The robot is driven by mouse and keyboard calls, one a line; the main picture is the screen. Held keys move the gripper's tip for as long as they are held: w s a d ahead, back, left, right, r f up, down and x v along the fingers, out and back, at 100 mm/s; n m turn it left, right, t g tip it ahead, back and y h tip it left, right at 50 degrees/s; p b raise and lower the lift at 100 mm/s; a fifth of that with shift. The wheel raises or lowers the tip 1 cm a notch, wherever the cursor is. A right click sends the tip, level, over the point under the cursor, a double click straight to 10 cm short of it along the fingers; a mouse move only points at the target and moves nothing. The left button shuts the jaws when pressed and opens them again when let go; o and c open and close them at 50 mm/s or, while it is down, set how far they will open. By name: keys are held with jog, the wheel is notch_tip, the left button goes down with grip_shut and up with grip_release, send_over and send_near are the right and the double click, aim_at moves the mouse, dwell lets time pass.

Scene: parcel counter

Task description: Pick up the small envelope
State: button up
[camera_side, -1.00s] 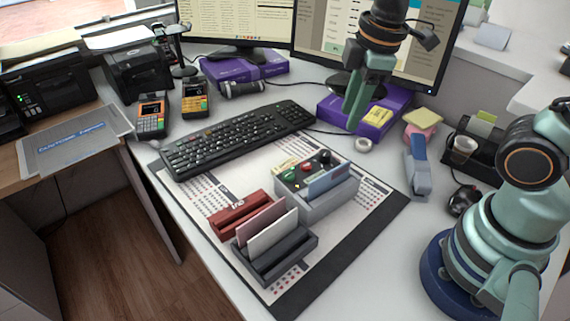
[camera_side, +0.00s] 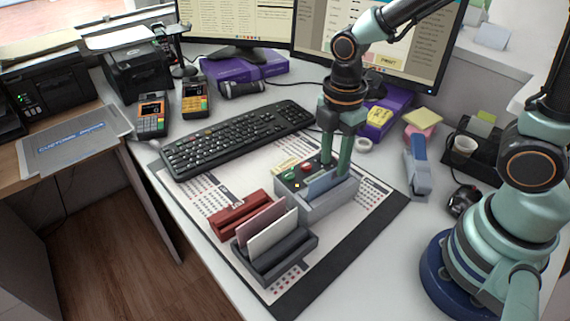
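A dark slotted holder (camera_side: 290,268) on the desk mat holds a white envelope-like piece (camera_side: 272,236) in front and a pinkish one (camera_side: 256,229) behind it, both upright. A grey box (camera_side: 310,208) holds a blue flat piece (camera_side: 322,186) standing in its slot. I cannot tell which of these is the small envelope. My gripper (camera_side: 336,168) points down over the right part of the grey box. Its fingers are apart, with one near the buttons and one near the blue piece's right end. I cannot tell whether either finger touches anything.
A red stamp holder (camera_side: 237,214) stands left of the grey box. The keyboard (camera_side: 238,137) lies behind. A blue-grey stapler (camera_side: 417,170), a tape roll (camera_side: 364,145) and a mouse (camera_side: 463,200) are to the right. The mat's dark front border (camera_side: 345,262) is clear.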

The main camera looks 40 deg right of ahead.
aim_at(331, 174)
notch_tip(331, 174, down, 5)
jog(key=shift+w+r, duration=0.1)
jog(key=shift+w, duration=0.05)
grip_shut()
